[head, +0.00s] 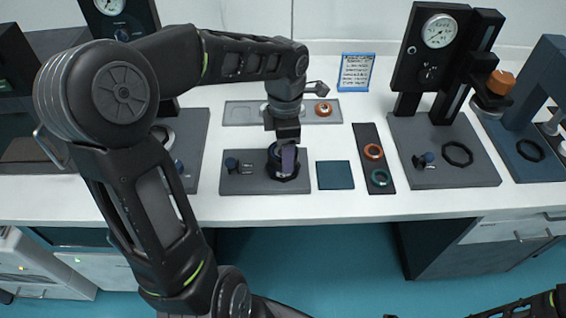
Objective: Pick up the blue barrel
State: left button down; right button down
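The blue barrel (273,151) appears as a dark blue round part on the grey plate (237,184), mostly hidden by my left gripper. It sits at a black ring-shaped seat. My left gripper (287,160) points straight down at it, with its fingers at the barrel. I cannot tell whether the fingers are closed on it or still apart. My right arm shows only at the bottom right edge, and I cannot make out its gripper.
A dark blue square mat (335,175) lies right of the plate. A gauge stand (438,60) rises at the right. A grey tray (240,112) lies behind the gripper.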

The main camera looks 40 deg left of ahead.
pick_arm(q)
notch_tip(320, 180, up, 10)
jog(key=shift+b, duration=0.3)
dwell(0.3)
dwell(0.6)
